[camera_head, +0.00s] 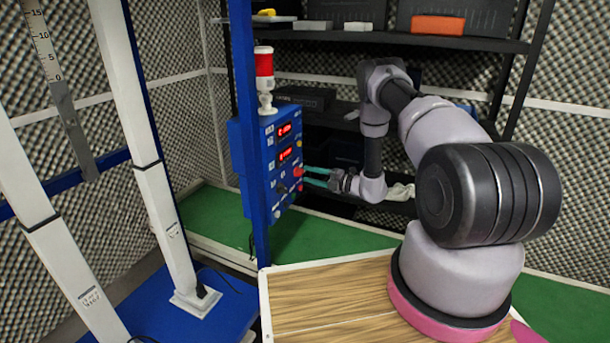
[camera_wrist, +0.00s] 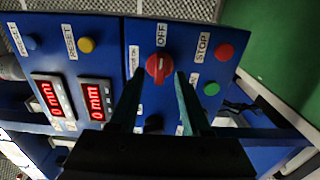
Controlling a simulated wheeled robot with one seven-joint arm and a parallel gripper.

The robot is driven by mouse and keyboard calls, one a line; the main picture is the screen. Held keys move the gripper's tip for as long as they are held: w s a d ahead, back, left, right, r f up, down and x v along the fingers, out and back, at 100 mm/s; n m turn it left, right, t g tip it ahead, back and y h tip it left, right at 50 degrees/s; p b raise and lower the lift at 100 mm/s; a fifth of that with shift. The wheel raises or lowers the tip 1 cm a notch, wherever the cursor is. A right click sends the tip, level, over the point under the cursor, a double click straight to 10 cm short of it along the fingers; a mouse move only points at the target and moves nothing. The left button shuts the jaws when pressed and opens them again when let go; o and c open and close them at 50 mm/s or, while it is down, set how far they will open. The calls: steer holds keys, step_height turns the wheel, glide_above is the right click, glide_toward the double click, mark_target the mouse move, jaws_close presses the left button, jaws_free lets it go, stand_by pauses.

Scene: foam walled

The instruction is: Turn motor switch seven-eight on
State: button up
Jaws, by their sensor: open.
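A blue control panel (camera_head: 281,160) stands left of my arm in the head view. The wrist view shows a red rotary knob (camera_wrist: 159,67) on the panel (camera_wrist: 118,38), with an OFF label beyond it and another label to its left, too small to read. The knob's pale mark points roughly along the line toward OFF. My gripper (camera_head: 304,177) faces the panel with its two teal fingers apart. In the wrist view the open gripper (camera_wrist: 158,78) has one fingertip on each side of the red knob. I cannot tell whether they touch it. The text "seven-eight" is not readable.
Near the knob are a red STOP button (camera_wrist: 224,52), a green button (camera_wrist: 211,89), a yellow button (camera_wrist: 86,45) and two red digit displays (camera_wrist: 95,101). A red-topped signal lamp (camera_head: 264,75) stands on the panel. A blue post (camera_head: 246,130) rises beside it. Black shelves (camera_head: 400,42) stand behind.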

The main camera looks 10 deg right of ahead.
mark_target(300, 173)
steer(key=shift+x, duration=1.3)
jaws_close()
